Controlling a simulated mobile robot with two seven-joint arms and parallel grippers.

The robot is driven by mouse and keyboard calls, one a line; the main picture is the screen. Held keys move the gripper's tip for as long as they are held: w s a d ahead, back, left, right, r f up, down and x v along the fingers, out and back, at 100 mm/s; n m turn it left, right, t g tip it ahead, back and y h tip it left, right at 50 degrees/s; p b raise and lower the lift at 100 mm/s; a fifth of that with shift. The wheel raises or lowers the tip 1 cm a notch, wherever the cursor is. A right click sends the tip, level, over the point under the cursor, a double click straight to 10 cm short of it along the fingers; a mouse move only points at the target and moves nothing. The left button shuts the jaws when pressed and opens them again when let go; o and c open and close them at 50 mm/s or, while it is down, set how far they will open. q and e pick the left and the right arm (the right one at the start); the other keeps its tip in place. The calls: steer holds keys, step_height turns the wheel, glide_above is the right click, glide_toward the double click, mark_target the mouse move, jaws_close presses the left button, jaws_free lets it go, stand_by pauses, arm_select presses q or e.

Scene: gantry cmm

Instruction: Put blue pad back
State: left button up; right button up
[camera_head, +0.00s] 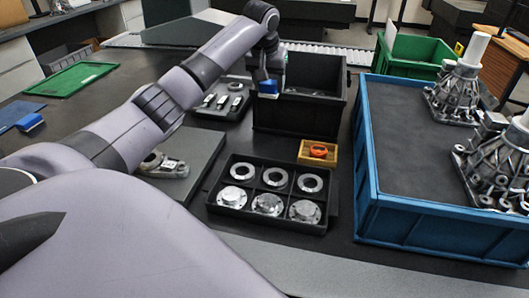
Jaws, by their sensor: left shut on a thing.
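The fingertips are small and partly hidden. A second blue block (29,122) lies at the far left, at the edge of a flat blue mat (12,112). My right gripper is not in view.
A black tray (325,222) holds several metal flanges. A small wooden box (304,154) has an orange ring. A blue crate (400,215) with metal castings fills the right. A dark tray (205,112) with metal parts and a green tray (75,80) stand left.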

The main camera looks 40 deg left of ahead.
arm_select(q)
steer(key=shift+a+f, duration=0.1)
steer(key=shift+a, duration=0.7)
step_height(320, 180, down, 14)
steer(key=shift+f+b, duration=0.1)
steer(key=shift+b, duration=0.85)
step_height(320, 180, down, 5)
steer(key=shift+f+b, duration=0.1)
steer(key=shift+b, duration=0.3)
steer(key=shift+f, duration=0.2)
steer(key=o, duration=0.9)
steer(key=shift+f, duration=0.1)
